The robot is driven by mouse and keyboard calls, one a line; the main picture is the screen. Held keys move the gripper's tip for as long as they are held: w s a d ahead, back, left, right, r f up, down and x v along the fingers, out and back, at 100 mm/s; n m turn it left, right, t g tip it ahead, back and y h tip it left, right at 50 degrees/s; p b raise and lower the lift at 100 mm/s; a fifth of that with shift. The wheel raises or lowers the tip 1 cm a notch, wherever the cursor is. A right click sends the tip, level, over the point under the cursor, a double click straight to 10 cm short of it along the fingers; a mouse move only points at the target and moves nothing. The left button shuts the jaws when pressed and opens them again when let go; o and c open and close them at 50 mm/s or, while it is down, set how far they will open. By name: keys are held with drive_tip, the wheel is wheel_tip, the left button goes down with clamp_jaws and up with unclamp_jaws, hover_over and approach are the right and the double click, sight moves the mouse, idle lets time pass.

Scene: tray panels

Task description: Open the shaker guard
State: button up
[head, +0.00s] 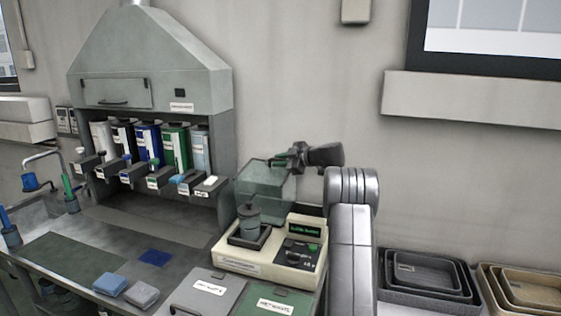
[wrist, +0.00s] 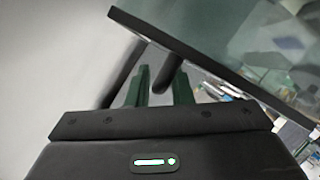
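The shaker (head: 262,262) is a cream box with a dark control panel and a green-lit display. A lidded grey vessel (head: 250,216) stands upright in its dark holder. The shaker guard (head: 266,190), a clear greenish cover, appears raised at the back of the shaker, behind the vessel. My gripper (head: 282,160) is at the guard's upper edge. In the wrist view, the guard (wrist: 240,60) slants across the top right with a dark edge. A dark handle post (wrist: 164,80) shows between my green fingers (wrist: 161,85). Whether they press on it is unclear.
A grey hood (head: 150,60) with several coloured bottles and dispensers stands left. Blue and grey sponges (head: 110,284) lie on the bench. Grey (head: 208,290) and green (head: 272,303) labelled panels lie before the shaker. Nested trays (head: 428,297) stand right. A wall is behind.

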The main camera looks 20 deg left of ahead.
sight(277, 173)
clamp_jaws()
drive_tip(key=shift+n+t, duration=0.5)
drive_tip(key=shift+n, duration=0.2)
drive_tip(key=shift+s+d+r+b, duration=0.1)
drive_tip(key=shift+s+r+b, duration=0.15)
drive_tip(key=shift+s+b, duration=0.35)
drive_tip(key=shift+s+a+r+b, duration=0.1)
drive_tip(key=shift+s+r+b, duration=0.15)
drive_tip(key=shift+s, duration=0.5)
drive_tip(key=shift+s+d+r+b, duration=0.1)
drive_tip(key=shift+s+r+b, duration=0.1)
drive_tip(key=shift+s+b, duration=0.4)
drive_tip(key=shift+s, duration=0.1)
unclamp_jaws()
drive_tip(key=v, duration=1.3)
drive_tip(key=shift+d+b, duration=0.4)
drive_tip(key=shift+d, duration=0.1)
